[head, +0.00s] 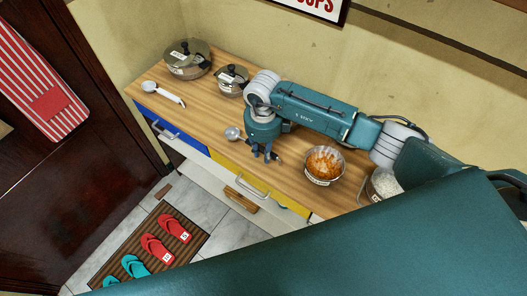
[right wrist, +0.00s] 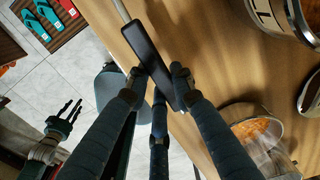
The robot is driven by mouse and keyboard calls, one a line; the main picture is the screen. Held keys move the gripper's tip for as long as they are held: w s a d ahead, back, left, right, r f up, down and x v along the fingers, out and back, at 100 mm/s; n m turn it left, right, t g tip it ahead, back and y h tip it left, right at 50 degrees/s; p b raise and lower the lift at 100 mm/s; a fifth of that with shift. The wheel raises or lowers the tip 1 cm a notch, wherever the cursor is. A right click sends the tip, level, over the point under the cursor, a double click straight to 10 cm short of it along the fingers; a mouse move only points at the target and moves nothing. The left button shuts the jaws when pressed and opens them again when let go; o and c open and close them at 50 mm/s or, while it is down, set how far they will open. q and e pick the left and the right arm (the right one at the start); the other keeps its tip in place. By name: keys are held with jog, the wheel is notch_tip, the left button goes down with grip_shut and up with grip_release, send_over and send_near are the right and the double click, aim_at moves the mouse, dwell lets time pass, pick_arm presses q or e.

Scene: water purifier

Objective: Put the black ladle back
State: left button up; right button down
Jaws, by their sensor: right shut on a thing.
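The black ladle has a metal bowl (head: 232,133) that shows over the wooden counter in the head view, left of my right gripper (head: 265,155). In the right wrist view my right gripper (right wrist: 158,85) is shut on the ladle's black handle (right wrist: 146,42), near the counter's front edge. A thin metal shaft runs up from the handle and out of the picture. I cannot tell whether the ladle touches the counter. My left gripper (right wrist: 68,115) shows at the left of the right wrist view, over the floor, empty with its fingers apart.
Two lidded pots (head: 188,58) (head: 232,79) stand at the back left of the counter (head: 208,103), with a white-handled ladle (head: 163,93) in front. A bowl of orange food (head: 324,165) and a container of white food (head: 383,185) stand at the right. Drawers line the front.

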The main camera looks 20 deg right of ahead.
jog(key=shift+f, duration=0.75)
jog(key=shift+f, duration=0.25)
jog(key=c, duration=1.5)
grip_release()
jog(key=shift+r, duration=0.2)
jog(key=shift+r, duration=0.25)
notch_tip(320, 180, up, 10)
jog(key=b, duration=0.2)
jog(key=shift+r+b, duration=0.25)
jog(key=shift+b, duration=0.05)
jog(key=shift+r, duration=0.55)
